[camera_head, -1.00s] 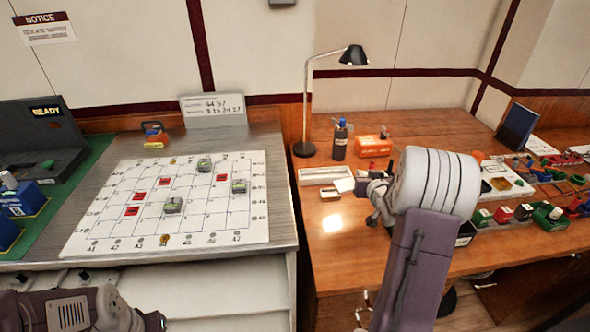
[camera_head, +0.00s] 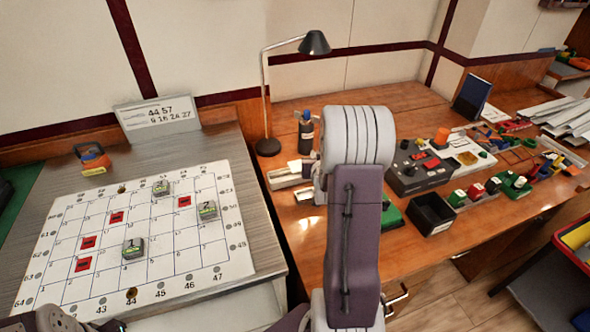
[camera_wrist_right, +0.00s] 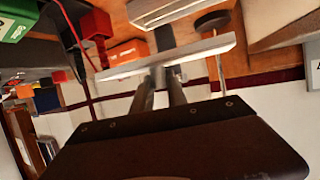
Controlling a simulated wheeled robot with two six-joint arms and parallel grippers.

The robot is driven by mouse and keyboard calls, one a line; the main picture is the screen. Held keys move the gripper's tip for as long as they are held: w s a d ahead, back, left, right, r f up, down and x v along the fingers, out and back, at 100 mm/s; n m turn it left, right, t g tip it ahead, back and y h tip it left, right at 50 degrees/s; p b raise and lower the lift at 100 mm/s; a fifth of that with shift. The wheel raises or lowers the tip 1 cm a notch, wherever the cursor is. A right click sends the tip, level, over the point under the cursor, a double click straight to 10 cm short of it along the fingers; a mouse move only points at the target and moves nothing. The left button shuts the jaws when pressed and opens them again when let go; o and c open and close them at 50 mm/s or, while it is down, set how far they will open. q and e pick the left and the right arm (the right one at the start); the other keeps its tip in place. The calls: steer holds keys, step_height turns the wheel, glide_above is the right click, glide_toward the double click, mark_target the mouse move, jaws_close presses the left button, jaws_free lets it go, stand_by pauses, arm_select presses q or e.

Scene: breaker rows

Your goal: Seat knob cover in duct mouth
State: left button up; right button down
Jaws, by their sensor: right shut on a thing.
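My right gripper (camera_wrist_right: 160,78) is shut on a pale, flat, bar-like thing (camera_wrist_right: 206,48) in the right wrist view. The thing lies across both fingertips and sticks out on either side. I cannot tell from its look whether it is the knob cover. In the head view my right arm stands over the wooden desk, and its wrist hides the jaws and what they hold. I cannot pick out a duct mouth in either view. Part of my left arm shows at the bottom left of the head view, its jaws out of sight.
A desk lamp (camera_head: 268,146) stands near a dark bottle (camera_head: 306,132). A black open bin (camera_head: 432,213) and a dark control box (camera_head: 418,172) lie right of my arm. A white grid board (camera_head: 215,262) with several tiles fills the left bench. An orange box (camera_wrist_right: 127,50) shows in the wrist view.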

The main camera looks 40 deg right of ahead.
steer(key=w+f, duration=0.1)
steer(key=w, duration=0.1)
steer(key=w+a+f, duration=0.1)
steer(key=w+f, duration=0.1)
steer(key=w, duration=0.1)
steer(key=w+a+f, duration=0.1)
steer(key=w+f, duration=0.1)
steer(key=w, duration=0.1)
steer(key=shift+w+a+f, duration=0.1)
steer(key=shift+a, duration=0.15)
step_height(320, 180, down, 4)
steer(key=shift+r+b, duration=0.25)
steer(key=shift+b, duration=0.4)
steer(key=shift+f, duration=0.3)
steer(key=shift+f, duration=0.15)
steer(key=c, duration=1.3)
jaws_free()
